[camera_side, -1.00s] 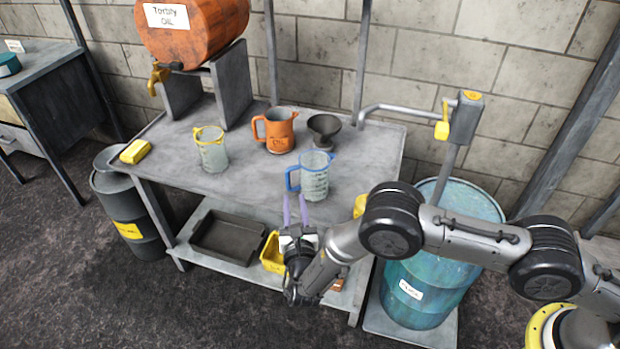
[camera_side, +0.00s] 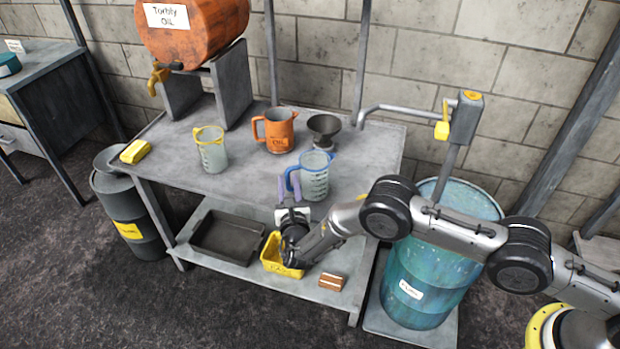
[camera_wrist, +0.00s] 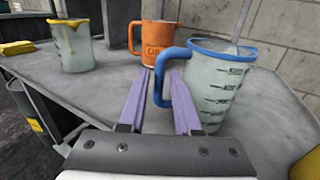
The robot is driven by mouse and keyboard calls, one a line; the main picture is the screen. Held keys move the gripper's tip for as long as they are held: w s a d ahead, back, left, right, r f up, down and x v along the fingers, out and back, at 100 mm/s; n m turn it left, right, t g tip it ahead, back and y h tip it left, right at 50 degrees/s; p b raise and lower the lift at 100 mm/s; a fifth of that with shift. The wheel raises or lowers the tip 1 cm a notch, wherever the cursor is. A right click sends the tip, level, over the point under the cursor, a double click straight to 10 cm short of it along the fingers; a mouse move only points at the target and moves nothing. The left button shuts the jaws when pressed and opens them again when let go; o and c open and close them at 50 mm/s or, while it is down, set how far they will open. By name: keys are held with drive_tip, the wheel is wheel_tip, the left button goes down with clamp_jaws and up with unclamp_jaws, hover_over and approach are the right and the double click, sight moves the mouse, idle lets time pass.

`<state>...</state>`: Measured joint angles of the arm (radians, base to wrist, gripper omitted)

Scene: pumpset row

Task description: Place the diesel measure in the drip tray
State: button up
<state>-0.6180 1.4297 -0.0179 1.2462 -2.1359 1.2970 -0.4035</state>
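A clear measuring jug with a blue rim and blue handle (camera_side: 315,180) stands upright on the bench top near its front right. It also shows in the wrist view (camera_wrist: 222,85). I can read no word "diesel" on any jug. My gripper (camera_side: 289,187) is at the bench's front edge, by this jug's handle. In the wrist view its two purple fingers (camera_wrist: 158,90) are apart, with the blue handle between their tips; I cannot tell whether they touch it. A dark, shallow, empty tray (camera_side: 228,261), which looks like the drip tray, lies on the lower shelf at left.
A yellow-rimmed clear jug (camera_side: 212,153), an orange oil jug (camera_side: 279,135) and a dark funnel (camera_side: 324,130) stand on the bench (camera_side: 245,185). A yellow bin (camera_side: 272,254) and a brown block (camera_side: 331,282) are on the lower shelf. A blue drum (camera_side: 432,285) stands at right.

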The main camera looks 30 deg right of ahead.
drive_tip(key=shift+x, duration=1.3)
clamp_jaws()
idle(0.4)
